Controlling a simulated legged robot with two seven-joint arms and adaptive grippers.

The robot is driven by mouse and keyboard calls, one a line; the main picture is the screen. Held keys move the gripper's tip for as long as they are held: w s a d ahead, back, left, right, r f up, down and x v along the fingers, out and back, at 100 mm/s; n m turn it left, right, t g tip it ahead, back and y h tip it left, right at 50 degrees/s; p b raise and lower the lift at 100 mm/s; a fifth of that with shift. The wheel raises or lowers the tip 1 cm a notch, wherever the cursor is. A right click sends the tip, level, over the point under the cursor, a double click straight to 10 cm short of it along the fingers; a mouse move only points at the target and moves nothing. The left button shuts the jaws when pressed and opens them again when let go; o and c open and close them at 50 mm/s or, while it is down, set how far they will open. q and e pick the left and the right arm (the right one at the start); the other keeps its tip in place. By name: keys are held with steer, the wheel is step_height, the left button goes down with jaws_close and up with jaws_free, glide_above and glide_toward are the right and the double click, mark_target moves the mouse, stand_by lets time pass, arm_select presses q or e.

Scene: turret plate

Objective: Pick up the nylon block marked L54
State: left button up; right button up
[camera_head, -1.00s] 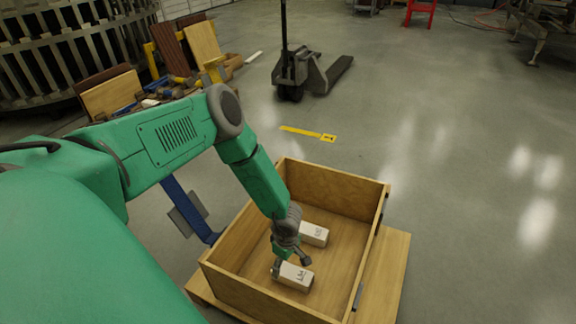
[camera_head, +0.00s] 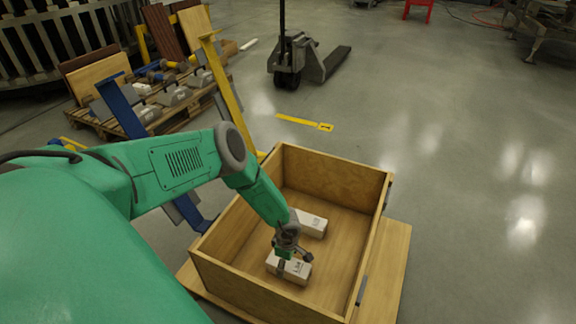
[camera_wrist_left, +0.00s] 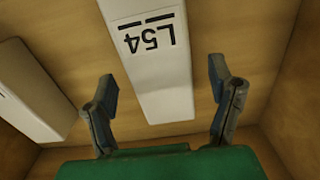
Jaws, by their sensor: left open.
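The white nylon block marked L54 (camera_head: 290,267) lies on the floor of a wooden crate (camera_head: 330,165), near its front wall. In the left wrist view the block (camera_wrist_left: 155,75) shows its black L54 marking. My left gripper (camera_head: 294,262) is inside the crate, over the block. In the left wrist view the open gripper (camera_wrist_left: 164,98) has one finger on each side of the block, with gaps between fingers and block. A second white block (camera_head: 312,223) lies farther back in the crate; it also shows in the left wrist view (camera_wrist_left: 30,90). My right gripper is not in view.
The crate walls stand close around my left gripper. The crate rests on a wooden base (camera_head: 392,270). Blue and yellow posts (camera_head: 225,90) stand behind my arm. A pallet with tools (camera_head: 165,100) and a pallet jack (camera_head: 300,62) stand farther back. The floor at right is clear.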

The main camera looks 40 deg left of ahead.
arm_select(q)
step_height(320, 180, down, 3)
steer(key=shift+w+r+b, duration=0.1)
steer(key=shift+r+b, duration=0.1)
steer(key=shift+b, duration=0.2)
steer(key=shift+d+r, duration=0.4)
steer(key=shift+d, duration=0.15)
steer(key=shift+a, duration=0.1)
steer(key=c, duration=1.1)
steer(key=shift+a+f, duration=0.15)
steer(key=shift+a, duration=0.05)
steer(key=c, duration=0.6)
steer(key=shift+a+f, duration=0.1)
steer(key=shift+a, duration=0.05)
steer(key=shift+c, duration=0.2)
